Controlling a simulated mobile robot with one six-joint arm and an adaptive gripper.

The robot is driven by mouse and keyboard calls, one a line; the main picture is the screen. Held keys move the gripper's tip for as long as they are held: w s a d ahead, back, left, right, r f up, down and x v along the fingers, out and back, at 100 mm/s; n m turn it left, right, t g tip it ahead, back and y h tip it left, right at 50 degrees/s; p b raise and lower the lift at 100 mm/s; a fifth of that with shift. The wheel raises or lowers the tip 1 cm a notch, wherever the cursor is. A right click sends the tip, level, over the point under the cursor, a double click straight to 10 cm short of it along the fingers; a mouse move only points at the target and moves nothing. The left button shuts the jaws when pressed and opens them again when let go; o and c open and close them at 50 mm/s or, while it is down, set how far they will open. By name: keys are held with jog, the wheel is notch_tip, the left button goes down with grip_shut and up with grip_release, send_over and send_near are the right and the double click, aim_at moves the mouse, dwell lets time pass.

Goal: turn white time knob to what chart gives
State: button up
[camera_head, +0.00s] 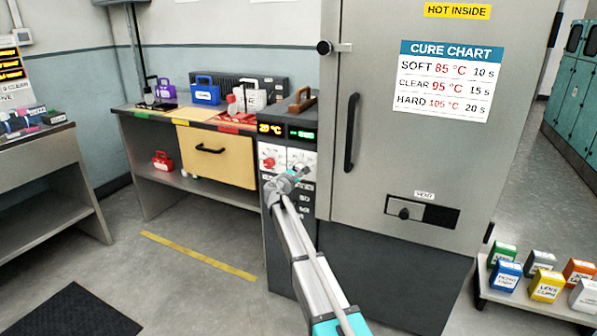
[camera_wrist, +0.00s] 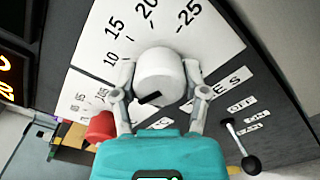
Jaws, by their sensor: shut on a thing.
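My gripper (camera_head: 298,172) is at the control panel beside the oven door. In the wrist view its two fingers (camera_wrist: 160,80) are shut on the white time knob (camera_wrist: 158,68), one on each side. The knob's black mark sits low on its face, toward the lower left. Around it the dial plate (camera_wrist: 200,52) shows 10, 15, 20 and 25; other figures are partly hidden. The cure chart (camera_head: 446,82) on the door reads soft 85 °C 10 s, clear 95 °C 15 s, hard 105 °C 20 s.
A red knob (camera_wrist: 101,127) is beside the white one; it also shows in the head view (camera_head: 269,162). A display (camera_head: 270,128) reads 20 °C, with a green display (camera_head: 302,133) beside it. A black lever (camera_wrist: 250,164) shows near OFF lettering. A workbench (camera_head: 150,180) stands left.

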jog(key=m, duration=0.4)
jog(key=shift+m, duration=1.6)
jog(key=o, duration=1.1)
jog(key=shift+o, duration=0.2)
jog(key=shift+s+a, duration=0.1)
jog(key=v, duration=1.1)
jog(key=shift+s+a, duration=0.2)
jog(key=shift+s, duration=0.15)
